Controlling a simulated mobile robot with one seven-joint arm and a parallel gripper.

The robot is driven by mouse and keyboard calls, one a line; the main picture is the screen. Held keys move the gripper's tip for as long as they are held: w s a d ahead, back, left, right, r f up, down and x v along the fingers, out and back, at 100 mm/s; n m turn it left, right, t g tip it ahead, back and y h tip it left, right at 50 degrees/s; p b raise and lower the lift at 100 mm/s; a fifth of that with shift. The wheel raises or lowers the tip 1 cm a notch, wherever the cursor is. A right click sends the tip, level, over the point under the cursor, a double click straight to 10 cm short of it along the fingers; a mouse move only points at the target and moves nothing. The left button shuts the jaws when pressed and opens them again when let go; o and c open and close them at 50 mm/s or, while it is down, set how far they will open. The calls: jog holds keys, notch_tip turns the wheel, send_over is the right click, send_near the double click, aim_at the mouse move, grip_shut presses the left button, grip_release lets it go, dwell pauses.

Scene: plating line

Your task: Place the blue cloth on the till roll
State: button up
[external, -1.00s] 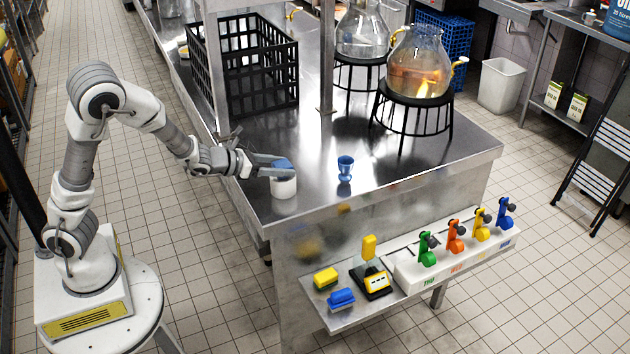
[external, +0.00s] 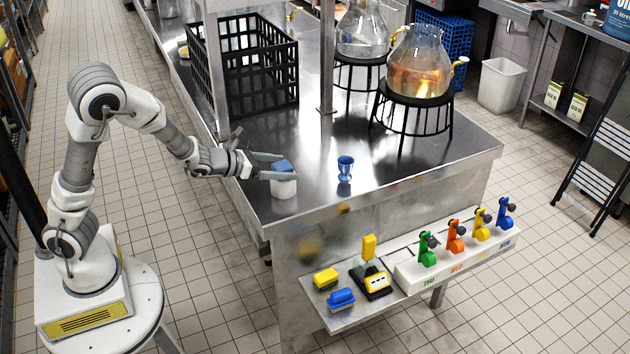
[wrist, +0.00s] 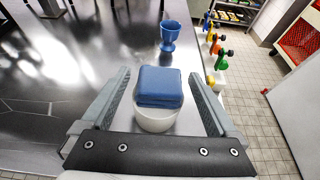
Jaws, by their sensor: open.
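The blue cloth (wrist: 160,87) is a folded square pad. It lies on top of the white till roll (wrist: 156,119), which stands upright on the steel counter. In the external view the cloth (external: 282,166) also sits on the white roll (external: 284,187). My gripper (wrist: 160,85) is open, with one finger on each side of the cloth and a visible gap to both. In the external view my gripper (external: 275,166) is level with the cloth.
A blue egg-cup-shaped cup (external: 345,168) stands on the counter (external: 330,200) to the right of the roll. A black crate (external: 262,75) and glass jugs on black stands are farther back.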

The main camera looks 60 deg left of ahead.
jog(key=v, duration=0.7)
jog(key=shift+s+r+p, duration=0.2)
jog(key=shift+p, duration=0.2)
